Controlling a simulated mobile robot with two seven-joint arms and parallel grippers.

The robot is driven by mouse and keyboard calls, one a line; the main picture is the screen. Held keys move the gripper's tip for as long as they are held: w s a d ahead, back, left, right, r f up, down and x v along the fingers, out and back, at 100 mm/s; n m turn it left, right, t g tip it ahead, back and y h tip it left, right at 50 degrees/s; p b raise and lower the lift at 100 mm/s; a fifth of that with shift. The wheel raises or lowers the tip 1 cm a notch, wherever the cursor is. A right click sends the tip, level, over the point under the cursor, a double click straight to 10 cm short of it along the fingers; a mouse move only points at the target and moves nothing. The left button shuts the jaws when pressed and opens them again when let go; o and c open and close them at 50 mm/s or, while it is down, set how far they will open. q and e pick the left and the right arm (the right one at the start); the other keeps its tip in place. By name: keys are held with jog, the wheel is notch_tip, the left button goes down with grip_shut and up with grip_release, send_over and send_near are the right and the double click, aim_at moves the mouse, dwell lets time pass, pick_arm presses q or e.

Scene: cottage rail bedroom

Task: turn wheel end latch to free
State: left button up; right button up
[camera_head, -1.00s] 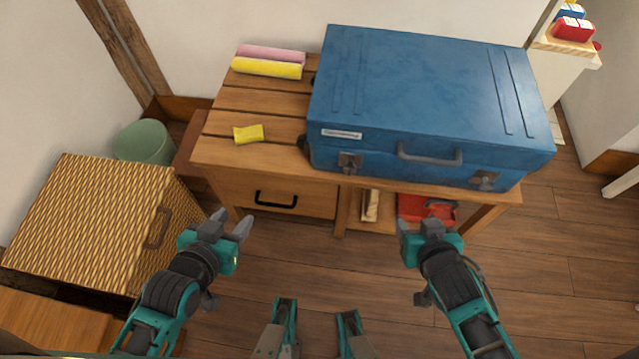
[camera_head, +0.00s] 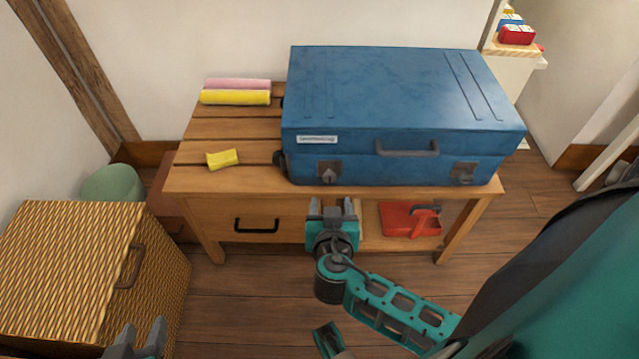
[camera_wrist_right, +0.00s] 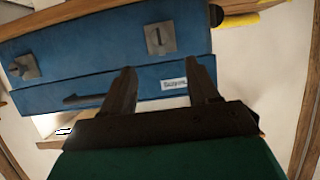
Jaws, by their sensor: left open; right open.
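The blue suitcase (camera_head: 400,100) lies flat on the wooden bench, its wheels at the left end. The wheel end latch (camera_head: 329,172) is a dark grey plate with a small turn piece on the left of its front face. In the right wrist view this latch (camera_wrist_right: 160,38) shows its bar running across the face's short side, beyond the fingertips. My right gripper (camera_head: 332,208) is open and empty, just below and in front of the latch, apart from it. My left gripper (camera_head: 140,335) is open and empty at the bottom left, near the wicker box.
The suitcase has a handle (camera_head: 407,149) and another latch (camera_head: 463,172) at right. The bench (camera_head: 200,180) has a drawer and a shelf with a red item (camera_head: 408,220). A yellow cloth (camera_head: 222,158) lies on top. A wicker box (camera_head: 80,260) stands left.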

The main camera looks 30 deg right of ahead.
aim_at(330, 178)
jog(key=b+x, duration=0.1)
jog(key=x, duration=1)
jog(key=shift+b, duration=0.35)
jog(key=shift+w+d+f, duration=0.25)
jog(key=shift+w, duration=0.1)
jog(key=shift+c, duration=0.4)
jog(key=c, duration=0.9)
jog(key=shift+c, duration=0.2)
